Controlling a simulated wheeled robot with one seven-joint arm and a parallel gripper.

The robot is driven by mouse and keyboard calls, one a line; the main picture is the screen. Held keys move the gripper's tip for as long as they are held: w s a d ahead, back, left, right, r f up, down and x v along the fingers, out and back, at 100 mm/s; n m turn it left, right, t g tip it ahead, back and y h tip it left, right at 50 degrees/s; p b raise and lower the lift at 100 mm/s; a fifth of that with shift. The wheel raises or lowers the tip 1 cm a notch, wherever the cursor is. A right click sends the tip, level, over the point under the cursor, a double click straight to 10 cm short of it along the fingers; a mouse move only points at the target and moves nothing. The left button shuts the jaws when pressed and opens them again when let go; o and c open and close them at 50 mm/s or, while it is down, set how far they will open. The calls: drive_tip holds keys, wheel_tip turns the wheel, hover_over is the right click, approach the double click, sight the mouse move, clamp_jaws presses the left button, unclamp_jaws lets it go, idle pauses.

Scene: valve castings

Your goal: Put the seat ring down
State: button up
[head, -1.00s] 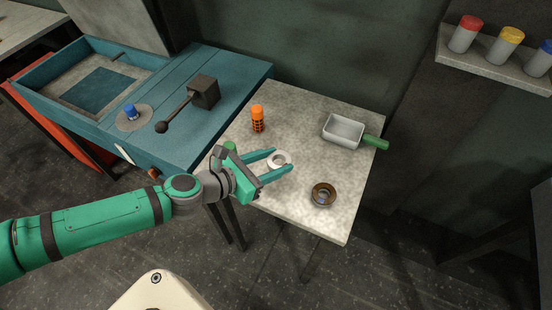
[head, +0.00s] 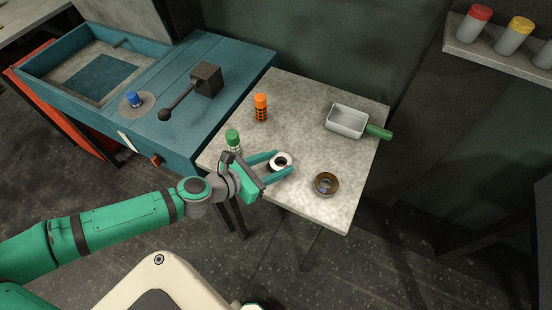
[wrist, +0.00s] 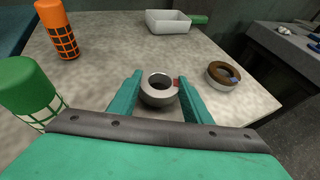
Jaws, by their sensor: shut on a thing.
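My gripper (head: 283,161) is shut on a pale metal seat ring (head: 287,157). In the wrist view the ring (wrist: 158,98) sits between the two teal fingers, its hole facing up and roughly level. A small reddish patch shows beside the right finger. The ring is over the near-middle part of the speckled grey table (head: 300,100). I cannot tell whether its underside touches the table. A second ring, brown on top with a paler lower band (head: 326,184), lies on the table to the right of my gripper; it also shows in the wrist view (wrist: 223,78).
A green-capped cylinder (head: 233,139) stands close behind my gripper at the left. An orange cylinder (head: 261,108) stands farther back. A grey tray with a green handle (head: 346,122) is at the back right. The table between the tray and the rings is clear.

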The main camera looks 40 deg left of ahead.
drive_tip(key=shift+f, duration=0.3)
idle(0.6)
drive_tip(key=o, duration=1.5)
drive_tip(key=v, duration=1.1)
drive_tip(key=shift+w, duration=0.1)
